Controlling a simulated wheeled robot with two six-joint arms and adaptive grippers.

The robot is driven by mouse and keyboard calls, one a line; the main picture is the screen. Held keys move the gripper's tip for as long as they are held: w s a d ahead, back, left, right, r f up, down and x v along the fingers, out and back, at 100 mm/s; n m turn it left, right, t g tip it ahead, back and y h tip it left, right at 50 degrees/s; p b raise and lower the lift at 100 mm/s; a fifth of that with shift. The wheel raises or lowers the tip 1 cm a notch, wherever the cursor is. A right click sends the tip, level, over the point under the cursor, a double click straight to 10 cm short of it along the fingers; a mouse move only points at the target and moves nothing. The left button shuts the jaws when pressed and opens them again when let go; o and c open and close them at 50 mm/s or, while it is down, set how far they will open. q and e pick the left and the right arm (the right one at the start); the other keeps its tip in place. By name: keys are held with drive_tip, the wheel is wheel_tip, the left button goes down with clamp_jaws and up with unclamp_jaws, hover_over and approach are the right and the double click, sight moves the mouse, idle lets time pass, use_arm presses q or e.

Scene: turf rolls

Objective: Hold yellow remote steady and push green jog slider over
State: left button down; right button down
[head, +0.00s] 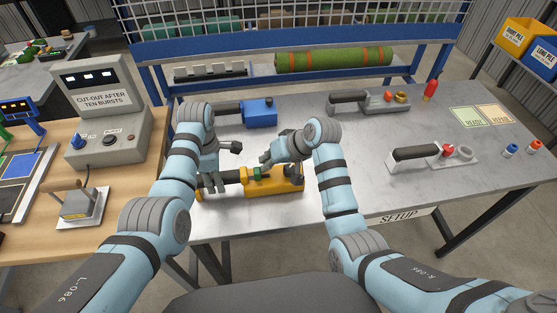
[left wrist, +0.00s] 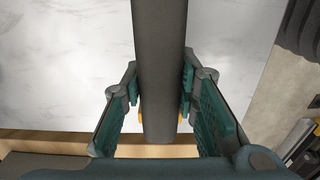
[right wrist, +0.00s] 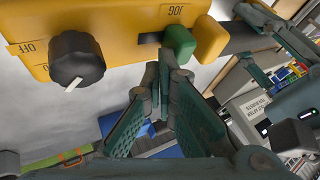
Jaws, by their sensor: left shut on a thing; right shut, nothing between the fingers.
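The yellow remote (head: 277,187) lies on the metal table near its front edge, its dark handle (head: 228,178) pointing left. My left gripper (head: 212,181) is shut around that handle, which runs between both fingers in the left wrist view (left wrist: 161,50). The green jog slider (head: 257,172) is on the remote's top. In the right wrist view the slider (right wrist: 179,44) sits at the right end of a dark slot beside the JOG label, next to a yellow block. My right gripper (right wrist: 164,68) is shut and empty, its fingertips right by the slider. I cannot tell whether they touch it.
A black knob (right wrist: 77,60) sits on the remote by an OFF label. A blue remote (head: 260,112) lies behind; a grey one (head: 385,104) and a white-bodied one (head: 455,158) lie right. A control box (head: 103,118) stands left. The table's front right is clear.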

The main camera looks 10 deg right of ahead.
idle(0.7)
drive_tip(key=v, duration=1)
drive_tip(key=shift+s, duration=0.1)
use_arm(q)
drive_tip(key=c, duration=1.4)
unclamp_jaws()
drive_tip(key=shift+o, duration=1.1)
drive_tip(key=shift+w+f, duration=0.1)
drive_tip(key=shift+w, duration=0.05)
